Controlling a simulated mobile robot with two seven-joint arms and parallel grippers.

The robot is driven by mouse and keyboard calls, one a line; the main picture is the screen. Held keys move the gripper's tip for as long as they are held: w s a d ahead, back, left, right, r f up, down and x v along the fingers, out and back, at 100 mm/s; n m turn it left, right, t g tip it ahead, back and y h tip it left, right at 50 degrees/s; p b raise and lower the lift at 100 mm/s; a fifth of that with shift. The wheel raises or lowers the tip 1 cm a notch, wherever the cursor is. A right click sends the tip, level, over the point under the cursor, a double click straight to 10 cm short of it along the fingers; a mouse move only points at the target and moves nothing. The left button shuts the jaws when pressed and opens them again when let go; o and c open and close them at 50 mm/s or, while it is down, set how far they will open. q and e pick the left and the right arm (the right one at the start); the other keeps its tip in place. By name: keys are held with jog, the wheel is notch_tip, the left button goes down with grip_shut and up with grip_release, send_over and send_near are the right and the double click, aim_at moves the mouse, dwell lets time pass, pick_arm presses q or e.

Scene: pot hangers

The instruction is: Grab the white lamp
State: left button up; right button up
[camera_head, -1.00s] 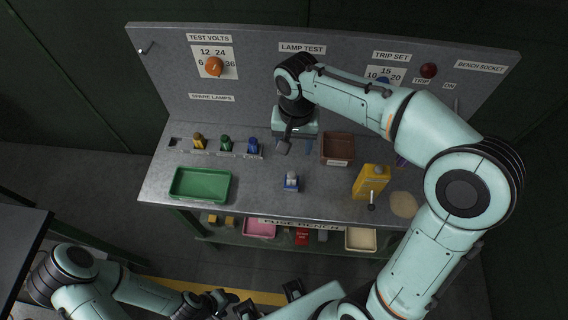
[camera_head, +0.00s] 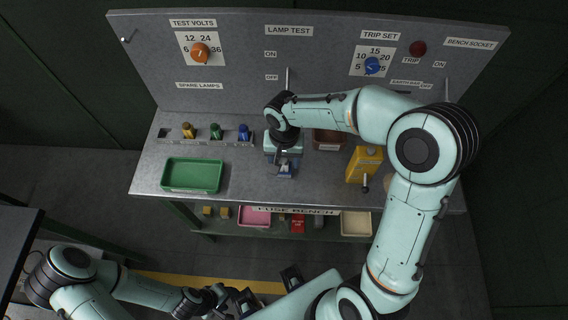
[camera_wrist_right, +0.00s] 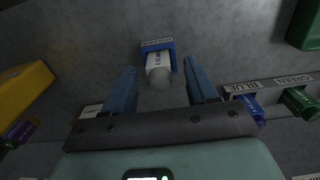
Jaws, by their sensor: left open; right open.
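The white lamp (camera_wrist_right: 159,66) is a short pale cylinder with a rounded top, seated in a blue holder (camera_wrist_right: 156,45) with a small label. In the head view it is mostly hidden by my right gripper (camera_head: 284,168), which hangs over the middle of the bench. In the right wrist view the two blue fingers of my right gripper (camera_wrist_right: 161,72) are open on either side of the lamp, with gaps showing between them and it. My left gripper (camera_head: 268,290) is open and empty, low in front of the bench.
Yellow, green and blue lamps (camera_head: 215,131) stand in a row at the back left of the bench (camera_head: 230,165). A green tray (camera_head: 193,160) lies at the front left. A yellow box (camera_head: 363,165) and a brown tray (camera_head: 328,140) are to the right. The backboard (camera_head: 240,80) rises behind.

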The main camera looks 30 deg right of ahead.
jog(key=c, duration=1)
jog(key=shift+c, duration=0.2)
jog(key=shift+r, duration=0.1)
